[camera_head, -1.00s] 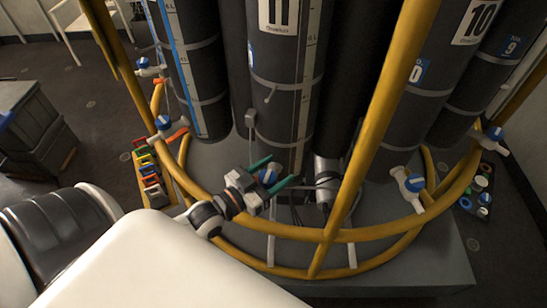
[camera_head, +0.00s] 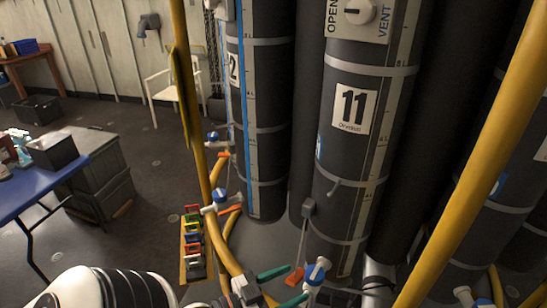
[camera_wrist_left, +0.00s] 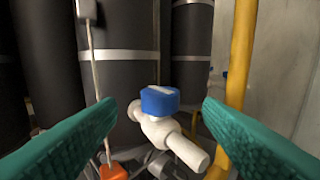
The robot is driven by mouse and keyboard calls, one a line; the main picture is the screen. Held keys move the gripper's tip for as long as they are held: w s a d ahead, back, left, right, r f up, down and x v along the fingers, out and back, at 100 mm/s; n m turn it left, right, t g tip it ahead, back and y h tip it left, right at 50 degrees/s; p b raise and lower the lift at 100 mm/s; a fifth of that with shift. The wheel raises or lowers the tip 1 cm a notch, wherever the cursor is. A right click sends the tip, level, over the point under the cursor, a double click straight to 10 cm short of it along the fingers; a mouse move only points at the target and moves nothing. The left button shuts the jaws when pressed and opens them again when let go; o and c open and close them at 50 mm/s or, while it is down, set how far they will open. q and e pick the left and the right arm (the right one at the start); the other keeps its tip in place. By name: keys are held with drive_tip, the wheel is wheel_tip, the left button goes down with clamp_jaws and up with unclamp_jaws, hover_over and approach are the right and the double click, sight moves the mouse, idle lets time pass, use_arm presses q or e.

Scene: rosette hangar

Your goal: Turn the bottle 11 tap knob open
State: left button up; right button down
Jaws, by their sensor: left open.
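Bottle 11 is a tall dark cylinder with a white "11" label (camera_head: 353,108). Its tap has a blue knob (camera_head: 317,270) on a white body, low at the bottle's foot. In the left wrist view the blue knob (camera_wrist_left: 160,100) has a pale slanted bar on top, and the white spout points down right. My left gripper (camera_head: 299,282) has green fingers, is open, and points at the tap. In the wrist view the knob lies ahead, between the two fingers, with visible space on both sides. My right gripper is not in view.
An orange lever (camera_head: 295,275) sits just left of the tap. Yellow rails (camera_head: 480,145) cross at right and left. Other blue-knobbed taps (camera_head: 221,197) are at left. A blue table (camera_head: 40,190) and grey crates stand further left, with open floor between.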

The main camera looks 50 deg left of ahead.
use_arm(q)
drive_tip(key=shift+v, duration=1.55)
drive_tip(key=s+a+f+n+g+y+b, duration=0.1)
drive_tip(key=s+a+f+g+y, duration=0.15)
drive_tip(key=f, duration=0.95)
drive_tip(key=s+a+f+g+y+b, duration=0.1)
drive_tip(key=s+f+g, duration=0.15)
drive_tip(key=f, duration=0.95)
drive_tip(key=s+a+f+n+g+y+b, duration=0.1)
drive_tip(key=a+f+g+y, duration=0.15)
drive_tip(key=f, duration=0.95)
drive_tip(key=s+d+f+g+b, duration=0.1)
drive_tip(key=s+d+f+g, duration=0.2)
drive_tip(key=s+f, duration=0.2)
drive_tip(key=s+d+f+g, duration=0.3)
drive_tip(key=s+d+f, duration=0.1)
drive_tip(key=f, duration=0.4)
drive_tip(key=s+d+f+m+g+h+b, duration=0.1)
drive_tip(key=s+d+f+g, duration=0.2)
drive_tip(key=s+f, duration=0.4)
drive_tip(key=shift+d+f+b, duration=0.25)
drive_tip(key=shift+d+b, duration=0.05)
drive_tip(key=shift+d, duration=0.05)
